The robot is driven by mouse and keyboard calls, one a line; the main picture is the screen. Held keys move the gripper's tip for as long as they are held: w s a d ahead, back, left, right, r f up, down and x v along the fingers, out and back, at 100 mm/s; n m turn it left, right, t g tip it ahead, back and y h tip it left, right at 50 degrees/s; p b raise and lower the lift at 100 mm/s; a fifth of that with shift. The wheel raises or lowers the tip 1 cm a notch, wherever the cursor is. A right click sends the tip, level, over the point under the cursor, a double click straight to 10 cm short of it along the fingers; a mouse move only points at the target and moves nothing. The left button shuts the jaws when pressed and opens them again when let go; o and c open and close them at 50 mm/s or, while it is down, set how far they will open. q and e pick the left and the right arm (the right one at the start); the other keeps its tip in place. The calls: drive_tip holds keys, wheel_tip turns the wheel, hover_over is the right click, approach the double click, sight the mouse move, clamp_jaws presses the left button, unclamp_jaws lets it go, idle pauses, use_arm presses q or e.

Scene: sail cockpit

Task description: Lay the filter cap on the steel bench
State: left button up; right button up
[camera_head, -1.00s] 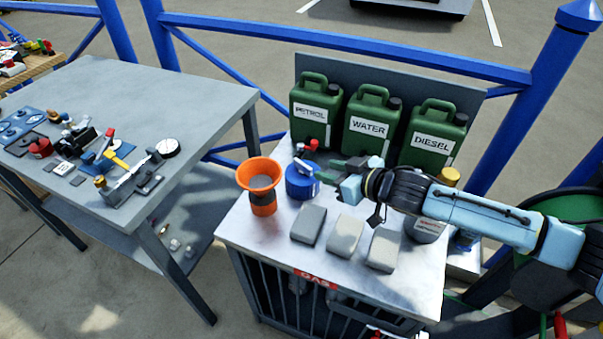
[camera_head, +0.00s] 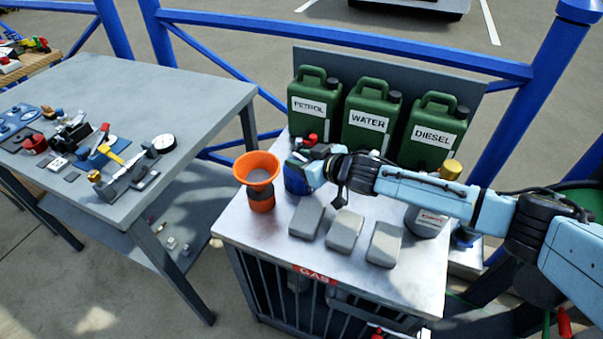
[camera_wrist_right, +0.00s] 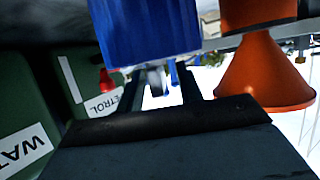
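A blue cylindrical piece (camera_head: 294,176), which I take for the filter cap, stands on the light-topped gas cabinet (camera_head: 270,238) beside the orange funnel. My right gripper (camera_head: 316,172) is right at it, coming from the right. In the right wrist view the blue piece (camera_wrist_right: 145,30) covers the fingertips. The fingers (camera_wrist_right: 160,85) are spread apart with a gap between them; contact with the blue piece cannot be made out. The grey metal bench (camera_head: 185,95), seemingly the steel bench, stands to the left. My left gripper is out of view.
The orange funnel (camera_head: 257,168) is close left of the blue piece. Green jerrycans (camera_head: 368,117) stand behind, and several grey blocks (camera_head: 345,230) lie in front. Small tools and a gauge (camera_head: 164,143) crowd the bench's front part; its back right is clear.

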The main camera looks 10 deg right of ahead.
clamp_jaws()
